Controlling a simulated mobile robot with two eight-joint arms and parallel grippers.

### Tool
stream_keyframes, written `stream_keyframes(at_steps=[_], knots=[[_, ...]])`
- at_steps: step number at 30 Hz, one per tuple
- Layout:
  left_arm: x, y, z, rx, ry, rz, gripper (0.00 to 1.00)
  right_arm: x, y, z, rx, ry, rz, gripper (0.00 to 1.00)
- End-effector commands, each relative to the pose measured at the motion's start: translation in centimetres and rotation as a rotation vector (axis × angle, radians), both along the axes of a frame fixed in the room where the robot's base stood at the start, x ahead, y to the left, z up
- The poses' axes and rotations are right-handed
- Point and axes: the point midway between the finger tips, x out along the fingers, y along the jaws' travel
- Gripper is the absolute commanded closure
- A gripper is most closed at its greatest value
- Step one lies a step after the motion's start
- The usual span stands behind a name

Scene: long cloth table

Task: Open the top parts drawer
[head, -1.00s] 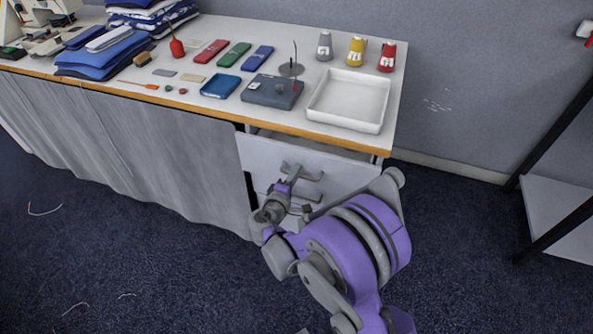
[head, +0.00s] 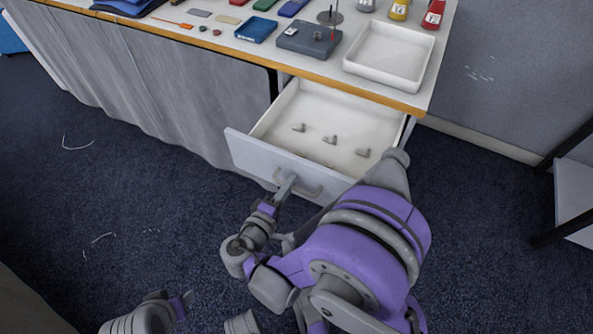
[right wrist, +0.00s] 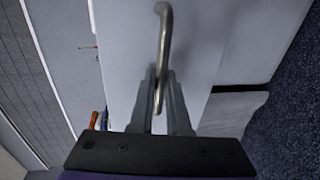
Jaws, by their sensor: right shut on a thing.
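The top parts drawer (head: 250,155) is pulled well out from under the table in the head view. Its pale floor shows, with three small grey parts (head: 330,139) lying in a row. My right gripper (head: 287,186) is shut on the curved metal drawer handle (head: 313,191) at the drawer's front. In the right wrist view the handle (right wrist: 164,35) runs down between the two fingers (right wrist: 161,90). Part of my left arm shows low in the head view, near the bottom edge; its fingers cannot be made out clearly.
The table (head: 235,50) holds a white tray (head: 388,54), a grey box (head: 310,40), a blue tray (head: 256,30) and several small items. A grey cloth (head: 160,90) hangs left of the drawer. A dark-framed shelf (head: 573,200) stands at the right. Open carpet lies in front.

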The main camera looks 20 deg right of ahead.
Motion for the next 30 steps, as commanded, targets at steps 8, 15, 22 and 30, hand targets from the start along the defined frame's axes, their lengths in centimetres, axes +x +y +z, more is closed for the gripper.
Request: stream_keyframes(at_steps=[8,15,22,30], knots=[[0.01,0.0,-0.05,0.0,0.0,0.0,0.5,-0.81,0.98,0.01,0.0,0.0,0.0,1.0],[0.01,0.0,-0.05,0.0,0.0,0.0,0.5,-0.8,0.97,0.02,-0.001,-0.001,0.0,1.0],[0.01,0.0,-0.04,0.0,0.0,0.0,0.5,-0.79,0.96,0.02,-0.001,-0.001,0.0,0.73],[0.0,0.0,-0.03,0.0,0.0,0.0,0.5,-0.77,0.95,0.02,0.0,0.0,0.0,0.73]])
